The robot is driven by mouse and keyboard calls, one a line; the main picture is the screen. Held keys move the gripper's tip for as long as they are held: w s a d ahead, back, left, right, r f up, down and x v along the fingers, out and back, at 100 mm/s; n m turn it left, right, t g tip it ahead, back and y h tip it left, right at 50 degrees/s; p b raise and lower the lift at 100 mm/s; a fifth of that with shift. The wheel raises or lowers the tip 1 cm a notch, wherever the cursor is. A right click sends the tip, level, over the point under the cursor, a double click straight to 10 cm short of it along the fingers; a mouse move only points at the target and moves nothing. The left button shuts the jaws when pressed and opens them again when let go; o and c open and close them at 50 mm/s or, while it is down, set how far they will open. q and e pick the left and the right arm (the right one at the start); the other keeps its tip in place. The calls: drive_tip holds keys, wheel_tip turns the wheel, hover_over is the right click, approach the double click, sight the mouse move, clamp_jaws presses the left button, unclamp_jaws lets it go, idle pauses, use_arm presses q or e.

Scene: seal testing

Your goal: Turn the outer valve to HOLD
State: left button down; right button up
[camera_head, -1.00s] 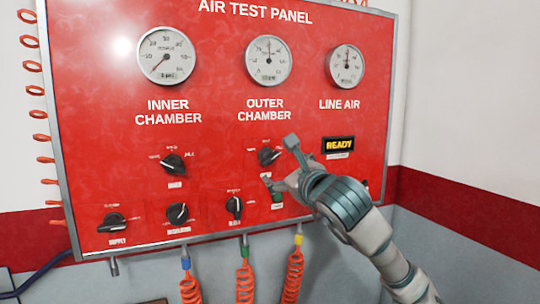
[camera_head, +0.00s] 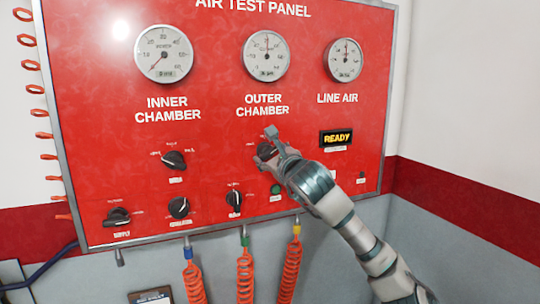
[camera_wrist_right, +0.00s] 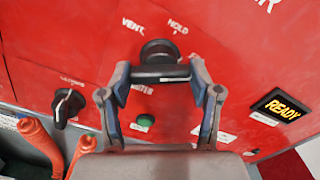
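The outer valve (camera_head: 266,151) is a black knob under the OUTER CHAMBER gauge (camera_head: 266,56) on the red panel. My right gripper (camera_head: 265,147) is at this knob and partly covers it. In the right wrist view the knob's bar (camera_wrist_right: 160,73) lies across the picture, with VENT and HOLD printed beyond it. There the right gripper (camera_wrist_right: 160,76) is open, one finger near each end of the bar. I cannot tell whether the fingers touch it, or which mark the knob points to. My left gripper is not in view.
The inner chamber knob (camera_head: 174,160) is to the left, with a row of lower knobs such as the regulator (camera_head: 178,208). A green button (camera_head: 275,189) is just below my gripper. The READY display (camera_head: 337,138) is to the right. Orange coiled hoses (camera_head: 244,275) hang below the panel.

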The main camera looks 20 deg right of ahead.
drive_tip(key=shift+d, duration=0.1)
drive_tip(key=c, duration=0.4)
drive_tip(key=shift+o, duration=0.2)
drive_tip(key=shift+f+n, duration=0.1)
drive_tip(key=shift+n, duration=1.2)
drive_tip(key=n, duration=0.3)
drive_tip(key=shift+n+p, duration=0.3)
drive_tip(key=shift+p, duration=0.05)
drive_tip(key=n, duration=0.3)
drive_tip(key=shift+n+p, duration=0.4)
drive_tip(key=shift+w+f+n, duration=0.1)
drive_tip(key=shift+n, duration=0.7)
drive_tip(key=shift+f, duration=0.1)
